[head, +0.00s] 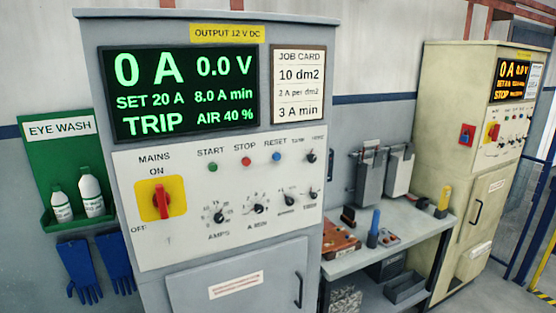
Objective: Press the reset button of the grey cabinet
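The grey cabinet (232,250) stands upright in the left middle of the head view, facing me. Its blue reset button (276,157) sits under the label RESET on the white panel. The red stop button (246,161) and the green start button (212,167) are to its left. The display (180,92) reads 0 A, 0.0 V and TRIP in green. The red mains switch (161,199) on its yellow plate is at the panel's left, its handle upright towards ON. Neither of my grippers shows in the head view, and nothing covers the button.
A green eye wash station (58,150) and blue gloves (78,266) hang at the left. A bench (350,262) with tools stands right of the grey cabinet. A cream cabinet (468,200) with its own panel stands beyond it. The space before the grey panel is clear.

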